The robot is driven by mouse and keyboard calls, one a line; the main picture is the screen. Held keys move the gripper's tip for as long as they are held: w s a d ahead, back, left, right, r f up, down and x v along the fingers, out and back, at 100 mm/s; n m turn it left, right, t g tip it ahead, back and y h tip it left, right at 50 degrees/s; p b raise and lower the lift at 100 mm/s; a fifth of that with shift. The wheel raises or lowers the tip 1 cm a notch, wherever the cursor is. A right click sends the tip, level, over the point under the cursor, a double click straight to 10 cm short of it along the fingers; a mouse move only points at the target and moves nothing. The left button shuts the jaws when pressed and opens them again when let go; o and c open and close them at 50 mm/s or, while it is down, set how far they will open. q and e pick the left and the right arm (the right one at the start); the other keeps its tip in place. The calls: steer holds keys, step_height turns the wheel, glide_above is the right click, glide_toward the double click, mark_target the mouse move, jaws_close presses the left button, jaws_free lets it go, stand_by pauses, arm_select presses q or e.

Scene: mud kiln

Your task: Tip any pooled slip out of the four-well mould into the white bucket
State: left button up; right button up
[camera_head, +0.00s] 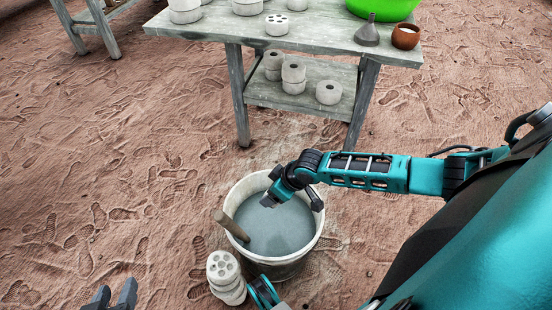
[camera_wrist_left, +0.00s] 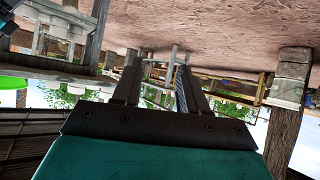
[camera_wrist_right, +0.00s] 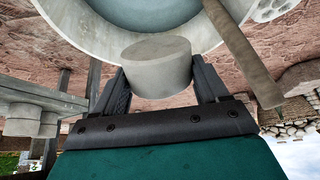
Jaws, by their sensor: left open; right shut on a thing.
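The white bucket (camera_head: 237,190) stands on the ground, holding grey slip with a wooden stick (camera_head: 230,225) leaning in it. My right gripper is shut on a pale grey round block, probably the mould (camera_wrist_right: 157,68), shown in the right wrist view (camera_wrist_right: 160,85) in front of the bucket (camera_wrist_right: 75,25). A plain end face shows; its wells are not visible. My left gripper (camera_head: 110,296) is open and empty at the lower left, away from the bucket.
A stack of round moulds with wells (camera_head: 222,266) stands beside the bucket. Left ground is clear.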

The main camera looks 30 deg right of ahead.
steer(key=shift+w+a+r+g+h, duration=0.15)
steer(key=shift+w+g+h, duration=0.15)
steer(key=shift+g, duration=0.6)
steer(key=shift+r+g+h+p, duration=0.2)
steer(key=shift+g+h+p, duration=0.1)
steer(key=shift+g+p, duration=0.2)
steer(key=shift+w+a+f+g, duration=0.1)
steer(key=shift+w+g, duration=0.05)
steer(key=shift+g, duration=0.35)
steer(key=shift+f+g+h, duration=0.1)
steer(key=shift+g+h, duration=0.3)
steer(key=shift+w+f+g, duration=0.1)
steer(key=shift+f+g, duration=0.05)
steer(key=shift+g, duration=0.45)
steer(key=shift+w+a+f+g+h+b, duration=0.1)
steer(key=shift+f+g+h+b, duration=0.2)
steer(key=shift+g+h+b, duration=0.65)
steer(key=shift+g+b, duration=0.45)
steer(key=shift+b, duration=0.35)
steer(key=shift+r+p, duration=0.25)
steer(key=shift+p, duration=0.1)
steer(key=shift+g, duration=0.3)
arm_select(q)
steer(key=shift+w+d+f, duration=0.15)
steer(key=shift+d+f, duration=0.1)
steer(key=shift+f, duration=0.1)
arm_select(e)
steer(key=shift+g, duration=0.3)
